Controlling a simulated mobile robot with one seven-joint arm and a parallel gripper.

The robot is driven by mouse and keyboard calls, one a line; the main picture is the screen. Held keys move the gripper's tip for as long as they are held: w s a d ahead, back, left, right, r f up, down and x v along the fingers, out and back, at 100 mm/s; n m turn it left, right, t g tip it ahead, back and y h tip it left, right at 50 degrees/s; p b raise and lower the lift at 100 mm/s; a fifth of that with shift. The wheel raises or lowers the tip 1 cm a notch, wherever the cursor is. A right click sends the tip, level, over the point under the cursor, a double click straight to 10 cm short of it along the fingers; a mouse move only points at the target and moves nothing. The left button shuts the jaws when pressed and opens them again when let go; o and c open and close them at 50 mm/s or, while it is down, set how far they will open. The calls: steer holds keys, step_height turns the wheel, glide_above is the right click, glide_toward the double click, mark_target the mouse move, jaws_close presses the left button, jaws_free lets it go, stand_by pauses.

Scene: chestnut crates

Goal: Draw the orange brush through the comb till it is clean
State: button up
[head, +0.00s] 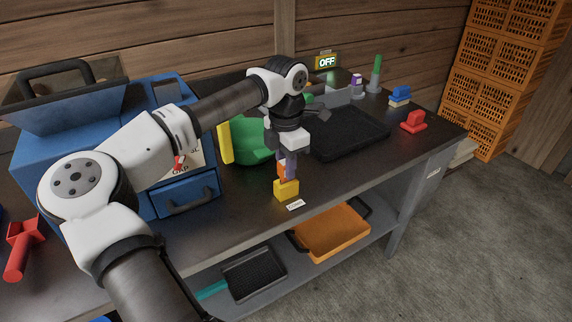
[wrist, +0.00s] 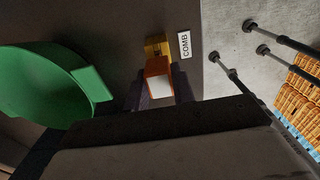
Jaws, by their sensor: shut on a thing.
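My gripper (head: 287,166) points down near the front edge of the bench and is shut on the orange brush (head: 281,168). Only a little of the brush shows beside the purple fingers in the head view. In the wrist view the orange brush (wrist: 158,67) shows between the fingers with a pale square end towards the camera. The yellow comb (head: 286,190) stands on the bench directly below the brush, behind a white "COMB" label (head: 295,205). In the wrist view the comb (wrist: 155,46) lies just beyond the brush. The bristles are hidden, and I cannot tell whether they touch the comb.
A green bowl-like thing (head: 250,148) sits left of my gripper, with a blue cabinet (head: 188,197) further left. A black tray (head: 345,136) lies behind to the right. A red object (head: 414,122) stands near the right end. An orange tray (head: 333,234) is on the lower shelf.

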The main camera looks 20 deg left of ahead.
steer(key=shift+r+p, duration=1.45)
steer(key=shift+r, duration=0.95)
